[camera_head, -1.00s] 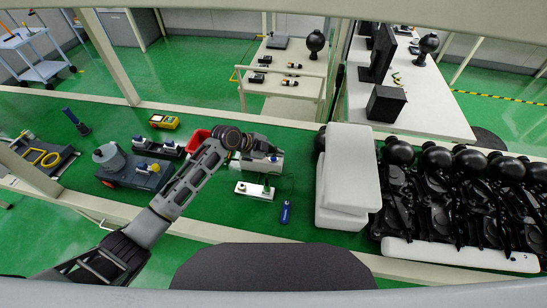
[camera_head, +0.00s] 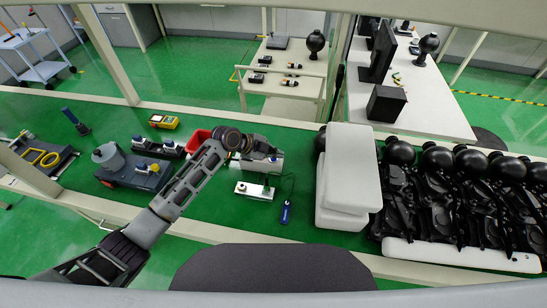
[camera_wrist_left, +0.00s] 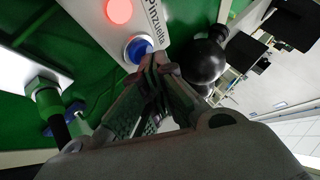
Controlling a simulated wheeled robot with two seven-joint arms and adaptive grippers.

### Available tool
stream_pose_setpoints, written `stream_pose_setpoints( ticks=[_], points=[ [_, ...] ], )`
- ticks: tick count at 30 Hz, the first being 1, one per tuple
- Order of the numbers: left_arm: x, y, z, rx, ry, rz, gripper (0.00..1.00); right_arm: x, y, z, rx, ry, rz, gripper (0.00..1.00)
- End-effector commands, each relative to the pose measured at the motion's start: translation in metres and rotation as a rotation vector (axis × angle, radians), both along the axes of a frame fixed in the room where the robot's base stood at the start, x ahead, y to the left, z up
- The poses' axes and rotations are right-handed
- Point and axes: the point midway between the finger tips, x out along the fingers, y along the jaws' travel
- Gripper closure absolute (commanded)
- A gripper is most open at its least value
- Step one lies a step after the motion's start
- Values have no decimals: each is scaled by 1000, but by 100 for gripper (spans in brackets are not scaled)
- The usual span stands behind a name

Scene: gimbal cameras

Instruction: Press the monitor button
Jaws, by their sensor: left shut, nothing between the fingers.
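A white box (camera_wrist_left: 92,27) with printed lettering carries a glowing red light (camera_wrist_left: 119,10) and a round blue button (camera_wrist_left: 138,48) in the left wrist view. In the head view this box (camera_head: 262,165) lies on the green bench, partly hidden by my left arm. My left gripper (camera_wrist_left: 156,62) is shut and empty, with its fingertips at the right edge of the blue button. I cannot tell whether they touch it. The gripper (camera_head: 274,157) also shows above the box in the head view. My right gripper is in neither view.
A small white device (camera_head: 255,190) and a blue-handled screwdriver (camera_head: 285,213) lie in front of the box. White stacked slabs (camera_head: 346,175) and several black, round-headed items (camera_head: 470,195) stand to the right. A red bin (camera_head: 197,139) is to the left.

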Motion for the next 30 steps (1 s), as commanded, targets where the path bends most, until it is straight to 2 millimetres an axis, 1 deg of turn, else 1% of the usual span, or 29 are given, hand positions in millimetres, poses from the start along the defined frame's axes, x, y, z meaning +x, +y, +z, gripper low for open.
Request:
stream_pose_setpoints(
  ticks=[20,30],
  points=[
    [0,0,-3,1,1,0,100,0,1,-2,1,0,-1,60],
    [0,0,7,1,1,0,100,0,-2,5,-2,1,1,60]
  ],
)
